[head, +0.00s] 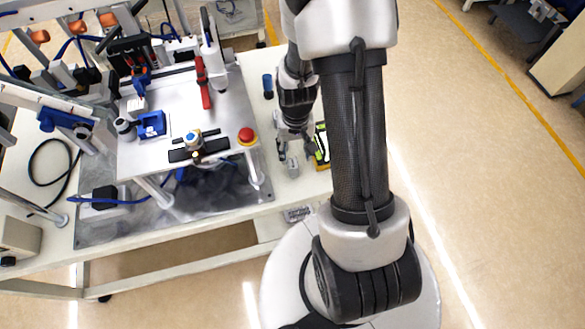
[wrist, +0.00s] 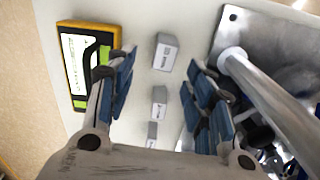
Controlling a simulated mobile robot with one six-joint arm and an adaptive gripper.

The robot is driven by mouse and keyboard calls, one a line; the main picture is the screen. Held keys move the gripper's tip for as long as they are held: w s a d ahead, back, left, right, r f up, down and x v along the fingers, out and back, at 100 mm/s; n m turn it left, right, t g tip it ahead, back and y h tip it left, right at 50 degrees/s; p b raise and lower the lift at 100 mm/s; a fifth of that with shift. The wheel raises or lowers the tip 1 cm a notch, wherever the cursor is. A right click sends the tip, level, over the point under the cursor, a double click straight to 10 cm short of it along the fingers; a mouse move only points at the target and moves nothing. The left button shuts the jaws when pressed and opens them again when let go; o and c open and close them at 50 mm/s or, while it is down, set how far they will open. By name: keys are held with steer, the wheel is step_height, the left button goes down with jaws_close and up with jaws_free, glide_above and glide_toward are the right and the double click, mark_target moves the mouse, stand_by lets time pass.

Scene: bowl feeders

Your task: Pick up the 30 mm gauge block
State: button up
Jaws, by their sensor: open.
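Three small grey gauge blocks stand in a row on the pale table in the wrist view: a larger one (wrist: 165,52) at the top, a middle one (wrist: 159,102) and a smaller one (wrist: 152,133) at the bottom. Each bears a dark label too small to read, so I cannot tell which is the 30 mm block. My gripper (wrist: 162,66) is open and empty, its blue-padded fingers on either side of the row. In the head view my gripper (head: 296,152) is low at the table's right end, and one grey block (head: 292,170) shows just below it.
A yellow-and-black case (wrist: 88,62) lies left of the blocks. A metal plate (wrist: 240,30) and a pale post (wrist: 265,95) stand close to the right finger. In the head view, a fixture with a red button (head: 246,135) is to the left, and a blue cylinder (head: 268,84) stands behind.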

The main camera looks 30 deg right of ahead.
mark_target(293, 164)
steer(key=f+b, duration=0.1)
steer(key=f, duration=0.4)
steer(key=f+b, duration=0.1)
steer(key=f, duration=0.1)
steer(key=shift+w+a+f+b, duration=0.1)
steer(key=shift+a+f+b, duration=0.25)
steer(key=shift+r, duration=0.1)
jaws_close()
